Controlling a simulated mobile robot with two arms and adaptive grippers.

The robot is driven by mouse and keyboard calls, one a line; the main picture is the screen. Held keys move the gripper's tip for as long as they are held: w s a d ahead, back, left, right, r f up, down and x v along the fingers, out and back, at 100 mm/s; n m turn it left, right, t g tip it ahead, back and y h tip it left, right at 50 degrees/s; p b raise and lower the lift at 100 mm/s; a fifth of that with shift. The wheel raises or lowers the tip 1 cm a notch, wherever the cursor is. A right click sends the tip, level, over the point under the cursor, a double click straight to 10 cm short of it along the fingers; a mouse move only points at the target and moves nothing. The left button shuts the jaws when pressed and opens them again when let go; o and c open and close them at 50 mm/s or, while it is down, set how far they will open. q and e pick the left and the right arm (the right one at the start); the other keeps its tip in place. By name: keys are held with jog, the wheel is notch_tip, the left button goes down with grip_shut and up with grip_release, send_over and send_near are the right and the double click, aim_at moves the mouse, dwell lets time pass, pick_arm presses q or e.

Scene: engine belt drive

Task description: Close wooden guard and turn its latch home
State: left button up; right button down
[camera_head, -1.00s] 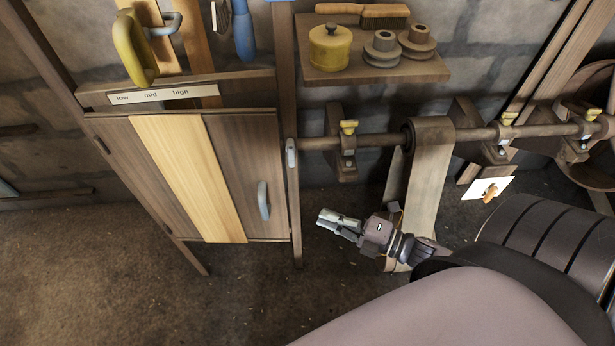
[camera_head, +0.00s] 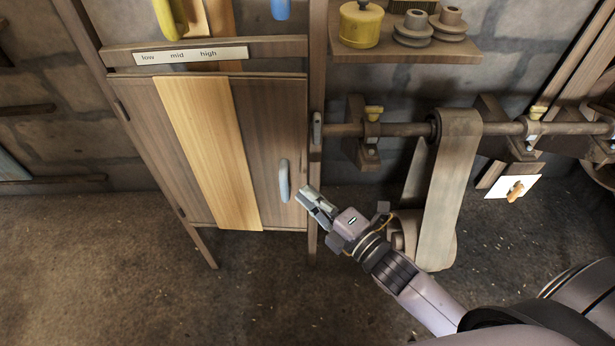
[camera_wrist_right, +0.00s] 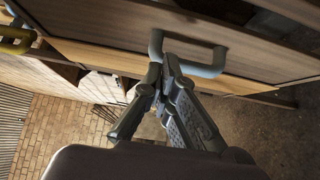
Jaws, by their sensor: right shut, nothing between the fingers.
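The wooden guard (camera_head: 262,130), brown boards with a pale stripe, hangs in its frame at the left and looks about flush; a small gap cannot be ruled out. Its grey handle (camera_head: 284,181) is near its right edge, and shows in the right wrist view (camera_wrist_right: 206,69). The grey latch (camera_head: 317,128) stands upright on the post right of the guard. My right gripper (camera_head: 306,196) is shut and empty, just right of the handle and below the latch. In the wrist view its fingertips overlap the handle; contact cannot be told. My left gripper is not in view.
A horizontal shaft (camera_head: 400,129) with a belt (camera_head: 449,190) runs right of the post. A shelf (camera_head: 400,56) with a yellow pot and spools is above. A low/mid/high label (camera_head: 191,56) and yellow lever (camera_head: 170,18) sit above the guard. The floor below is clear.

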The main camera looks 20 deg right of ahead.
aim_at(292, 164)
jog(key=w, duration=0.3)
jog(key=w+d, duration=0.1)
jog(key=w, duration=0.1)
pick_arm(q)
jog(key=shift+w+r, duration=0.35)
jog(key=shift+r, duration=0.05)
pick_arm(e)
jog(key=shift+a, duration=0.1)
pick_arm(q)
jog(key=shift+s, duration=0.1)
pick_arm(e)
jog(key=shift+w, duration=0.15)
